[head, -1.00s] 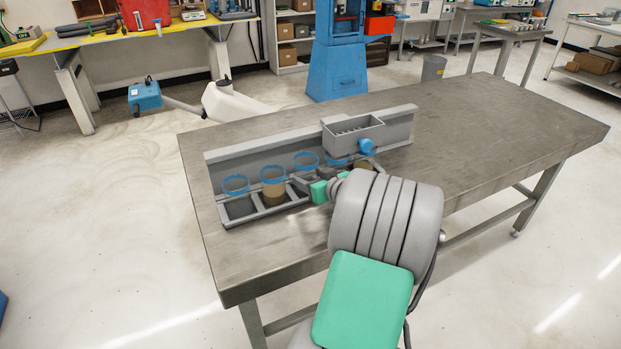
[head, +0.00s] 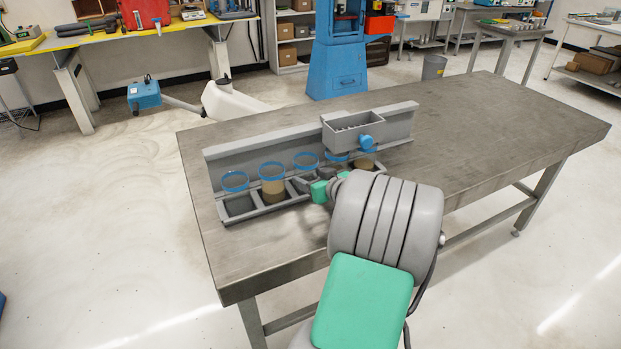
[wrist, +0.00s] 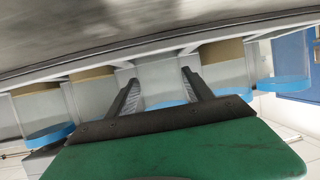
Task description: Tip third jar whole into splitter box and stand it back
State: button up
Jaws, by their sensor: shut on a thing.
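The third jar (head: 306,160), clear with a blue rim, stands upright in the middle slot of the grey rack (head: 228,160). It looks empty; no brown fill shows in it. My gripper (head: 302,184) reaches in from the front right and is shut on this jar. In the wrist view, which looks upside down, the jar (wrist: 158,78) sits between the two dark fingers (wrist: 160,86). The grey splitter box (head: 352,135), with a slotted inside, is mounted at the rack's back right, above the right-hand jars. My wrist partly hides the rack's right front.
The second jar (head: 272,172) and the fifth jar (head: 366,160) hold brown fill. The first jar (head: 235,182) looks empty. The fourth jar's rim (head: 337,157) is partly visible. The steel table (head: 490,130) is clear to the right.

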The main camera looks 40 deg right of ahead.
jog(key=shift+f, duration=0.1)
jog(key=o, duration=1.7)
jog(key=shift+s, duration=0.1)
jog(key=shift+v, duration=3.45)
jog(key=shift+a, duration=0.15)
